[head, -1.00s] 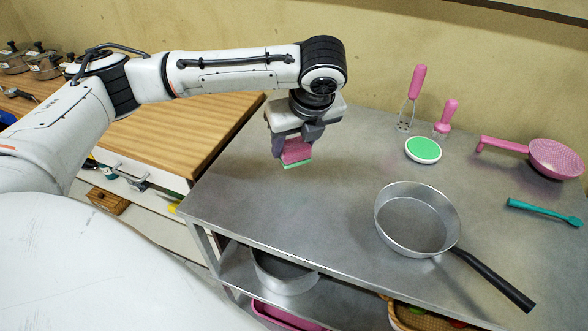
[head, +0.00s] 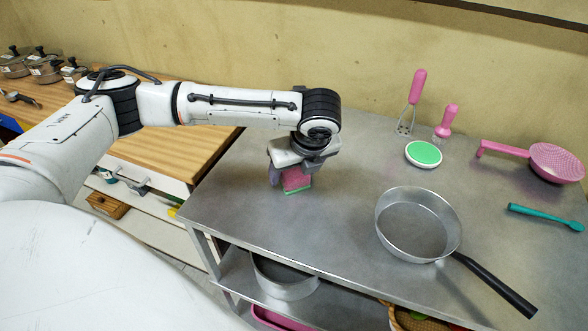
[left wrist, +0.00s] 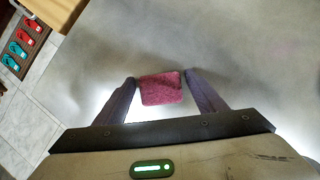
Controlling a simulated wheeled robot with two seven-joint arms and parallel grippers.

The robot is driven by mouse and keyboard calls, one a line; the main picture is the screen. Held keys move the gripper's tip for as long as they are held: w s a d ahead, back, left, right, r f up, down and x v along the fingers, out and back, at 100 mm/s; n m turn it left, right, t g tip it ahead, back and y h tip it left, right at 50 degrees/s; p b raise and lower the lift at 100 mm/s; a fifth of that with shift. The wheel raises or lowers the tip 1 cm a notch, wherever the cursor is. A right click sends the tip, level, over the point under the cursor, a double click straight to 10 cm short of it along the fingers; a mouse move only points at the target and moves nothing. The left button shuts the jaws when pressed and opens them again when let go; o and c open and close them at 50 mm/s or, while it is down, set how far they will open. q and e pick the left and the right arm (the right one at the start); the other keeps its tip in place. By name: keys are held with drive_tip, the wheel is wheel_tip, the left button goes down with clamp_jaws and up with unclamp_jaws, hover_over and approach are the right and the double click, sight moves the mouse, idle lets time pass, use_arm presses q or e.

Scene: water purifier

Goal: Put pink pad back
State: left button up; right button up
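The pink pad (head: 297,180), a small block with a green underside, is between the fingers of my left gripper (head: 290,178), over the left part of the steel table. In the left wrist view the pink pad (left wrist: 161,89) fills the space between the two fingertips of the left gripper (left wrist: 161,80), which is shut on it. The pad's green side faces down, at or just above the tabletop; I cannot tell whether it touches. My right gripper is not in view.
On the steel table (head: 340,215) are a frying pan (head: 415,250), a white dish with a green top (head: 423,154), a pink masher (head: 413,100), a pink-handled tool (head: 446,122), a pink strainer (head: 553,161) and a teal spoon (head: 545,215). The tabletop around the pad is clear.

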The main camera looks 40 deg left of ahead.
use_arm(q)
drive_tip(key=shift+r, duration=0.1)
drive_tip(key=v, duration=1.2)
drive_tip(key=shift+p, duration=0.3)
